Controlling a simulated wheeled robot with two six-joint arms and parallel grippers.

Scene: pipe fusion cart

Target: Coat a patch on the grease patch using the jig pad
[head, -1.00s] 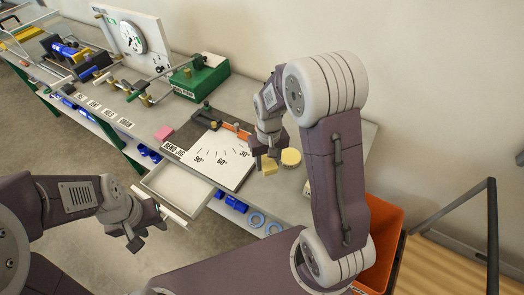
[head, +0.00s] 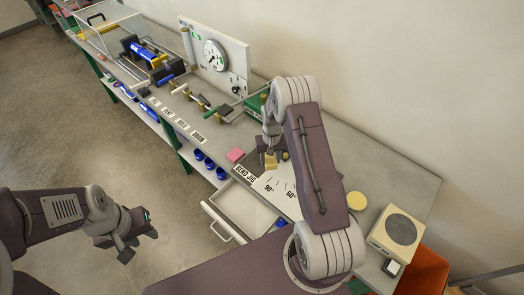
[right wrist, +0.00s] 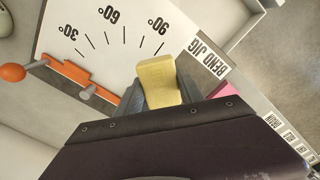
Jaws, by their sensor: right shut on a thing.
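My right gripper (head: 270,152) is shut on a yellow block-shaped pad (head: 271,161), taken to be the jig pad. The pad also shows large in the right wrist view (right wrist: 157,80), between the fingers. The pad is at the white bend jig plate (head: 268,183), near its 90° mark and label; I cannot tell whether it touches the plate. My left gripper (head: 137,237) is open and empty, in front of the bench over the floor. No mark clearly identifies the grease patch, and my right arm hides part of the jig.
A pink block (head: 235,155) lies left of the jig. A yellow disc (head: 357,200) and a white box with a grey round top (head: 398,232) stand to the right. An open drawer (head: 240,206) juts out in front. An orange bin (head: 424,272) is at lower right.

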